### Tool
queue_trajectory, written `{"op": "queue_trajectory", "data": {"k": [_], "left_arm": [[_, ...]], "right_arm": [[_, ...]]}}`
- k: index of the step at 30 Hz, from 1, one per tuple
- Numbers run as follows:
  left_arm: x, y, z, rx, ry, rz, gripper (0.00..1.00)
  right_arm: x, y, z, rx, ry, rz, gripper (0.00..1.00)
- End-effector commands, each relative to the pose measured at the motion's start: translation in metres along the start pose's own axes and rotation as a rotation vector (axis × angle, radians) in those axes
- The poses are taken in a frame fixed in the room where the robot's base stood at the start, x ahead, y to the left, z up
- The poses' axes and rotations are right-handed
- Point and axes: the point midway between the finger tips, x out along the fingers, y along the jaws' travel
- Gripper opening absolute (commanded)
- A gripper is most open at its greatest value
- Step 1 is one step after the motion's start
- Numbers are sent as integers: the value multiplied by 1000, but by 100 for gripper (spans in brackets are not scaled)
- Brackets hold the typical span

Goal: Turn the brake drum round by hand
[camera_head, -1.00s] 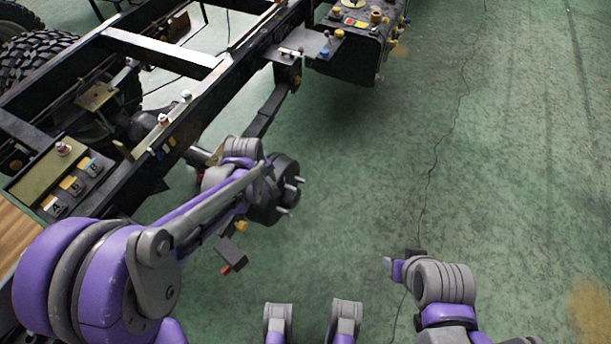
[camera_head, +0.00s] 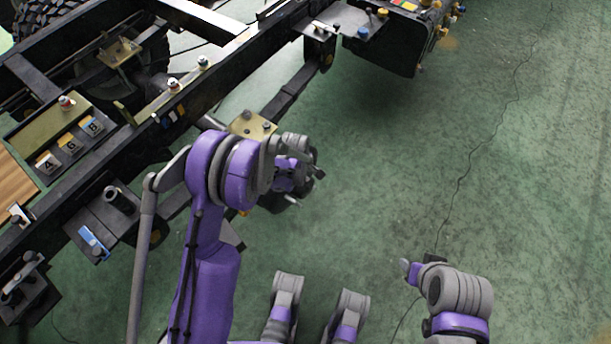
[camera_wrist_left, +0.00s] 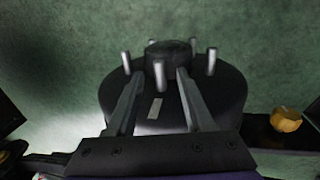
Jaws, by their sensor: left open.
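The brake drum (camera_head: 296,202) sits at the axle end beside the chassis frame; in the head view my left wrist hides most of it. In the left wrist view the dark round drum (camera_wrist_left: 222,98) shows its raised hub and several bright studs, with a pale rectangular mark on its face. My left gripper (camera_wrist_left: 155,73) is open, its two fingers over the drum face with one stud between their tips. I cannot tell whether they touch it. My right arm (camera_head: 460,290) is low at the right; its fingers cannot be made out.
A dark box with coloured caps (camera_head: 385,45) hangs at the top. A yellow cap (camera_wrist_left: 286,119) lies right of the drum. The green floor (camera_head: 510,170) is open at right.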

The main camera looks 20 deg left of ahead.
Motion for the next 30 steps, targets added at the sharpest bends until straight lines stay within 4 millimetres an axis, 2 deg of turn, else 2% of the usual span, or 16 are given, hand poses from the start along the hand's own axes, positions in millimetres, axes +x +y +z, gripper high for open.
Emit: {"op": "queue_trajectory", "data": {"k": [3, 6, 15, 24, 30], "left_arm": [[14, 0, 0, 0, 0, 0, 52], [19, 0, 0, 0, 0, 0, 52], [20, 0, 0, 1, 0, 0, 52], [20, 0, 0, 1, 0, 0, 0], [20, 0, 0, 1, 0, 0, 0]], "right_arm": [[4, 0, 1, 0, -1, 0, 50], [5, 0, 1, 0, -2, 0, 50], [5, 0, 1, 0, -2, 0, 50], [5, 0, 1, 0, -2, 0, 50], [5, 0, 1, 0, -2, 0, 50]]}}
